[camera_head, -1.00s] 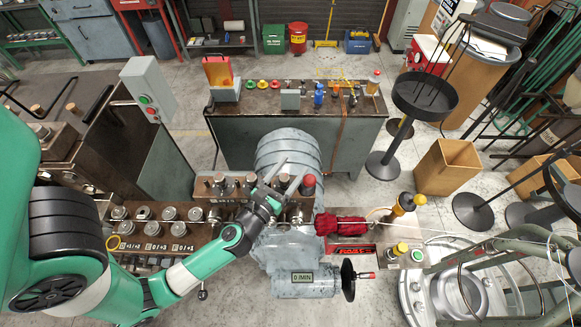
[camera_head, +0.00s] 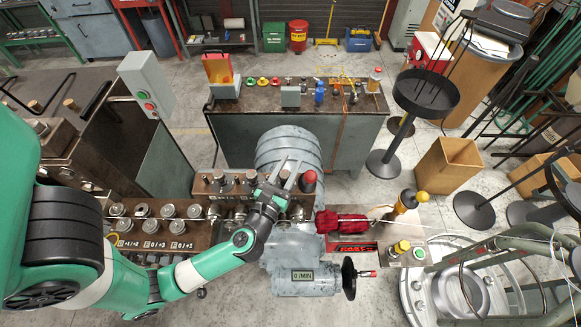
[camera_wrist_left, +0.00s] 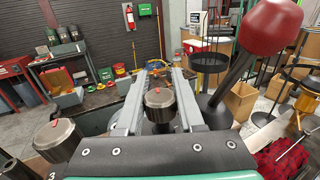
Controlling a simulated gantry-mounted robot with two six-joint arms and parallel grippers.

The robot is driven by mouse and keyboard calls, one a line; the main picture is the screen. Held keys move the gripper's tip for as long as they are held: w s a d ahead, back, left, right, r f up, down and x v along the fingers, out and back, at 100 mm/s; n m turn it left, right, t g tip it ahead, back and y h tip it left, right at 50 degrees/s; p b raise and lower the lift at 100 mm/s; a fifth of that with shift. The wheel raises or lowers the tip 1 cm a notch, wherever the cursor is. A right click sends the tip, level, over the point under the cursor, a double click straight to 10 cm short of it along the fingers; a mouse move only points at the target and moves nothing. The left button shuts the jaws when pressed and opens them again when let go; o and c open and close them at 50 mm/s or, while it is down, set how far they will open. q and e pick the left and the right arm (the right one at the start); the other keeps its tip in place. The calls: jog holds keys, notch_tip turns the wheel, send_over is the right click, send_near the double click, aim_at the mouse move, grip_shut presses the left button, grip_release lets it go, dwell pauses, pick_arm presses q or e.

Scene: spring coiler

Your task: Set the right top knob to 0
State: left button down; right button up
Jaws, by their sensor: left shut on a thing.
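My left gripper (camera_head: 290,172) reaches over the right end of the top knob bank. In the left wrist view its two fingers (camera_wrist_left: 160,85) stand on either side of a round metal knob, the right top knob (camera_wrist_left: 159,98), which has a red mark on its top. The gripper is shut on this knob. In the head view the gripper largely hides the knob. A second top knob (camera_wrist_left: 57,138) with a red mark stands to the left in the wrist view. The dial numbers of the gripped knob are hidden. My right gripper is not in view.
A red-ball lever (camera_head: 309,178) stands close right of the gripper and looms large in the wrist view (camera_wrist_left: 270,27). A handwheel (camera_head: 348,278) and red cloth (camera_head: 340,222) lie to the right.

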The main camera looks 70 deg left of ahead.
pick_arm(q)
jog(key=shift+s+a+n+g+y+b, duration=0.1)
jog(key=shift+s+n+g+y+b, duration=0.1)
jog(key=shift+n+g+y, duration=0.6)
jog(key=shift+s+a+n+g+y+b, duration=0.15)
jog(key=shift+n+g+y, duration=0.4)
jog(key=shift+g, duration=0.45)
jog(key=shift+w, duration=0.1)
jog(key=c, duration=0.5)
grip_release()
jog(key=b+v, duration=0.2)
jog(key=v, duration=0.9)
jog(key=shift+s+d, duration=0.2)
jog(key=shift+d, duration=0.15)
